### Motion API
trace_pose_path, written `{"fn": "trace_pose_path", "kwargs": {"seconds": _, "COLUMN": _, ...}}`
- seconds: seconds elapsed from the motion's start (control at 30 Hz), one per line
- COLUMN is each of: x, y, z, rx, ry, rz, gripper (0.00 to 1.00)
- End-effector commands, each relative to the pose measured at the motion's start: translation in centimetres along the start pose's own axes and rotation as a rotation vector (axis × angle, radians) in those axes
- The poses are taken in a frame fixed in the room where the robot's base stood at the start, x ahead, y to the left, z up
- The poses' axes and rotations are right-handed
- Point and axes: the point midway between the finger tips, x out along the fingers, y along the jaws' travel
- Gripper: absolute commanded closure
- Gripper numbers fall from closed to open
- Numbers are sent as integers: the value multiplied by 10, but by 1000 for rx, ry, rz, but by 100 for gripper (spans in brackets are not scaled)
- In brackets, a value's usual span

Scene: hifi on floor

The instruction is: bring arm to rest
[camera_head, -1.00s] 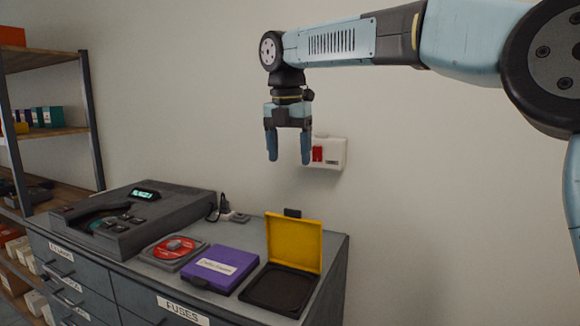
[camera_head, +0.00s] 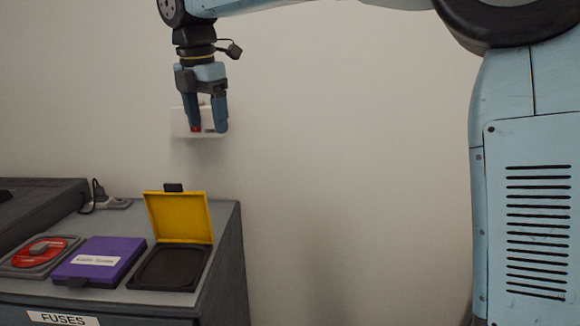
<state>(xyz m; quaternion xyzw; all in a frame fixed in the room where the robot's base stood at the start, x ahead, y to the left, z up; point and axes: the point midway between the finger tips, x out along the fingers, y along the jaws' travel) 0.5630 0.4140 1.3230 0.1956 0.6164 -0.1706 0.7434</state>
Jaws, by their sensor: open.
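My gripper (camera_head: 207,128) hangs pointing down in front of the wall, above the back of the cabinet top. Its two blue fingers are apart with nothing held between them. My arm runs from the gripper up and right, partly beyond the top edge of the view. Behind the fingers, a white wall box with a red part (camera_head: 183,124) is partly hidden.
On the grey cabinet (camera_head: 222,262) stand an open yellow-lidded case (camera_head: 180,218), a closed purple case (camera_head: 97,261) and a grey tray with a red disc (camera_head: 40,253). A dark device (camera_head: 40,213) is cut off at left. The wall right of the cabinet is bare.

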Motion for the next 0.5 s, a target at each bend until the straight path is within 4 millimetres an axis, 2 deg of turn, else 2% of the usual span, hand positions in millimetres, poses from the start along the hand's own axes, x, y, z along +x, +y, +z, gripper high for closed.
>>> {"fn": "trace_pose_path", "kwargs": {"seconds": 0.03, "x": 0, "y": -19, "z": 10, "rx": 94, "ry": -16, "rz": 4, "gripper": 28}}
{"fn": "trace_pose_path", "kwargs": {"seconds": 0.2, "x": 4, "y": -77, "z": 38, "rx": 425, "ry": -52, "rz": 30, "gripper": 28}}
{"fn": "trace_pose_path", "kwargs": {"seconds": 0.5, "x": 20, "y": -188, "z": 72, "rx": 1025, "ry": -82, "rz": 99, "gripper": 28}}
